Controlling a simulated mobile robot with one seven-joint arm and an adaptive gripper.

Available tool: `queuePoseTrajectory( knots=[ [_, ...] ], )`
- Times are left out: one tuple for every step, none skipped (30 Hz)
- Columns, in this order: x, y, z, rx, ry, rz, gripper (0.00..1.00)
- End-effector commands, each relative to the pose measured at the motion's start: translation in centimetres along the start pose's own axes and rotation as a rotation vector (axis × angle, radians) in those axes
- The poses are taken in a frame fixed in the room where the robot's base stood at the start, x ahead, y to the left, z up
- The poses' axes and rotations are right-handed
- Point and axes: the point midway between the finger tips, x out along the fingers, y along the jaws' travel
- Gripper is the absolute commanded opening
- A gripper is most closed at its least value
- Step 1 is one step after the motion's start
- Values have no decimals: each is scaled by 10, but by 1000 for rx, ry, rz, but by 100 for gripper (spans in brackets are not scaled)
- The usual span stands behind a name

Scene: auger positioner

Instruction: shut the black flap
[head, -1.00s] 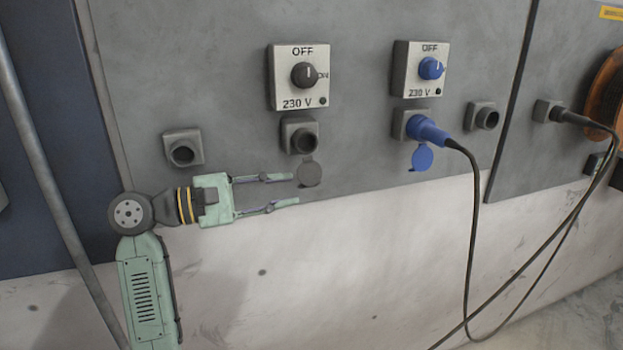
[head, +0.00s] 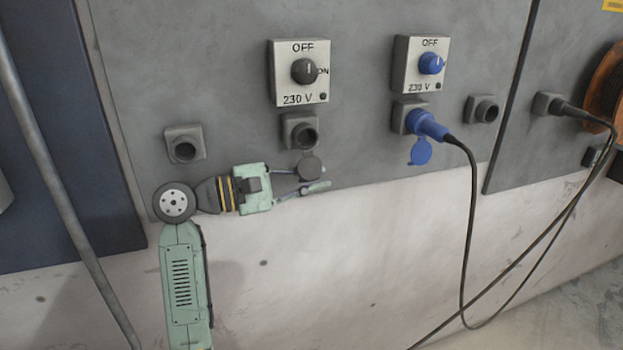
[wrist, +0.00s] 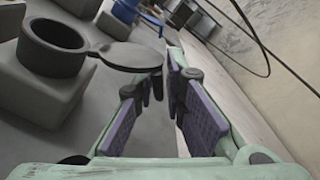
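The black flap (head: 311,166) is open and hangs below its dark socket (head: 303,134) under the left 230 V switch. In the wrist view the flap (wrist: 130,56) is a round disc joined by a hinge to the ring-shaped socket (wrist: 55,50). My gripper (head: 313,177) is at the flap's lower left edge in the head view. Its fingers are apart with nothing between them. In the wrist view the fingertips (wrist: 165,78) lie just beside the flap's near edge. I cannot tell whether they touch it.
A blue plug (head: 428,125) sits in the right socket, with an open blue flap (head: 421,151) and a hanging cable (head: 474,220). Bare sockets stand at left (head: 184,145) and right (head: 482,110). The wall (head: 330,260) below the panel is clear.

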Motion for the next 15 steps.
queuePoseTrajectory(
  knots=[
    [0, 0, 0, 0, 0, 0, 6],
    [0, 0, 0, 0, 0, 0, 4],
    [0, 0, 0, 0, 0, 0, 1],
    [0, 0, 0, 0, 0, 0, 0],
    [0, 0, 0, 0, 0, 0, 0],
    [0, 0, 0, 0, 0, 0, 0],
    [0, 0, 0, 0, 0, 0, 0],
    [0, 0, 0, 0, 0, 0, 0],
    [0, 0, 0, 0, 0, 0, 0],
    [0, 0, 0, 0, 0, 0, 0],
    [0, 0, 0, 0, 0, 0, 0],
    [0, 0, 0, 0, 0, 0, 0],
    [0, 0, 0, 0, 1, 0, 0],
    [0, 0, 0, 0, 1, 0, 0],
    [0, 0, 0, -1, 1, 0, 0]
  ],
)
